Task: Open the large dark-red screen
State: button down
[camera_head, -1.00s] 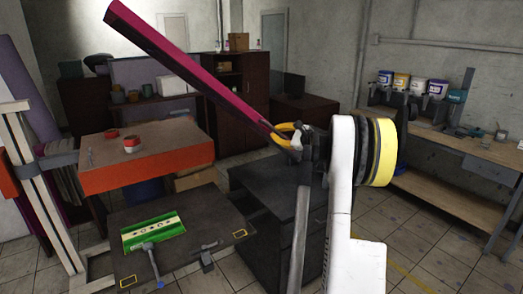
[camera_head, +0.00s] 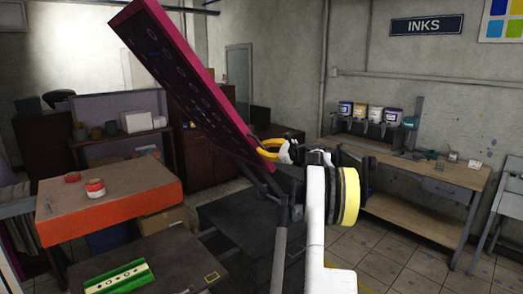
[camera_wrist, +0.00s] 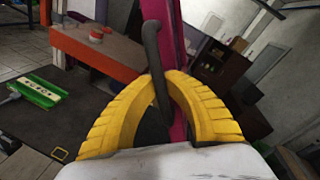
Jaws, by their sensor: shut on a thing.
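The large dark-red screen (camera_head: 165,65) is a panel with a magenta edge and a dark face bearing rows of small marks. It is tilted up, rising to the upper left in the head view. My gripper (camera_head: 280,149) has yellow fingers at the screen's lower right end. In the wrist view, the yellow fingers of my gripper (camera_wrist: 158,105) are shut around a dark bar-like handle (camera_wrist: 154,55). The magenta edge of the screen (camera_wrist: 176,65) runs just behind the handle.
A green frame (camera_head: 120,278) lies on the dark table at lower left. An orange-sided table (camera_head: 120,212) with red-and-white tins stands behind it. A workbench (camera_head: 425,180) with ink tubs is at right. Open floor shows before the workbench.

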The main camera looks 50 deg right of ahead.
jog(key=c, duration=1.4)
grip_release()
jog(key=s, duration=0.4)
jog(key=s+r, duration=0.1)
jog(key=s, duration=0.3)
jog(key=s+a, duration=0.1)
jog(key=s, duration=0.3)
jog(key=shift+r, duration=0.15)
